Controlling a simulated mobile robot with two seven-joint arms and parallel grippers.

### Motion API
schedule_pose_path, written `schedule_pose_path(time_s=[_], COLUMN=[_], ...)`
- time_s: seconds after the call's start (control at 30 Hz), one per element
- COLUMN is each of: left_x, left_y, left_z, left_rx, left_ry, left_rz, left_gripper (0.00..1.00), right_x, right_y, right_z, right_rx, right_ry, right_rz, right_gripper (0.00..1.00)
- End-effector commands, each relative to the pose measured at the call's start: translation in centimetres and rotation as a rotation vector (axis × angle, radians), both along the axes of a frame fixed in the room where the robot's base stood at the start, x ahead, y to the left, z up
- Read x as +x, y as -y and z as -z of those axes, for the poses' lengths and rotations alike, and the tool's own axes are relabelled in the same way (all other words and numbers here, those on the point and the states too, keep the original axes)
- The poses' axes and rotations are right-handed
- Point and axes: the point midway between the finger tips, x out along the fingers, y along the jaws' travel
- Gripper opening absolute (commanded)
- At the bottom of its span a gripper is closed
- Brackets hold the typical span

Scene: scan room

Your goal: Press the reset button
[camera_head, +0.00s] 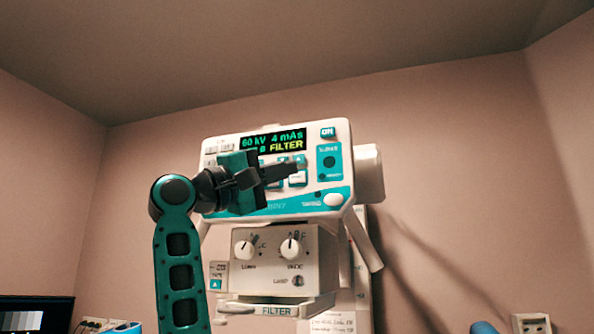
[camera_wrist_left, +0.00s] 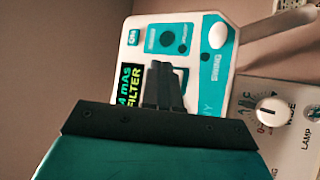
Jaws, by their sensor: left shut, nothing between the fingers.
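The white and teal control console (camera_head: 335,190) stands in the middle of the head view. Its lit display (camera_head: 285,141) reads 60 kV, 4 mAs and FILTER. My left gripper (camera_head: 293,168) is shut and empty, its fingertips in front of small white buttons (camera_head: 298,179) below the display. Whether the tips touch the panel I cannot tell. The button labels are too small to read, so I cannot tell which is the reset button; the gripper hides part of the panel. In the left wrist view the shut fingers (camera_wrist_left: 160,70) overlap the console face (camera_wrist_left: 222,55). My right gripper is not in view.
Below the console is a box with two white knobs (camera_head: 291,248) and a lamp button. A large round white button (camera_head: 333,199) sits at the console's lower right. A dark screen (camera_head: 36,312) is at the lower left.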

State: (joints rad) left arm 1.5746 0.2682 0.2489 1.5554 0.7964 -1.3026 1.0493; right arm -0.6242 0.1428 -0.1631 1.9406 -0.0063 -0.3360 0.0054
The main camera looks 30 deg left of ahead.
Motion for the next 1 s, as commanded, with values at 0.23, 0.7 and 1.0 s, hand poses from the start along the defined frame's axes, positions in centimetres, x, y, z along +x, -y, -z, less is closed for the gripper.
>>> schedule_pose_path(time_s=[0.23, 0.7, 1.0], left_x=[1.7, 1.8, 1.8], left_y=[-0.4, -0.4, -0.4], left_z=[0.1, 0.1, 0.1], left_rx=[0.001, 0.001, 0.001], left_ry=[-0.002, -0.001, -0.001], left_rz=[-0.001, -0.001, -0.001], left_gripper=[0.00, 0.00, 0.00], right_x=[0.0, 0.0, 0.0], right_y=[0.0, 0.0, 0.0], right_z=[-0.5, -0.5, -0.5], right_rx=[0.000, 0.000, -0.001], right_ry=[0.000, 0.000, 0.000], right_rz=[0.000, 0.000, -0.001], right_gripper=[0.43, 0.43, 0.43])
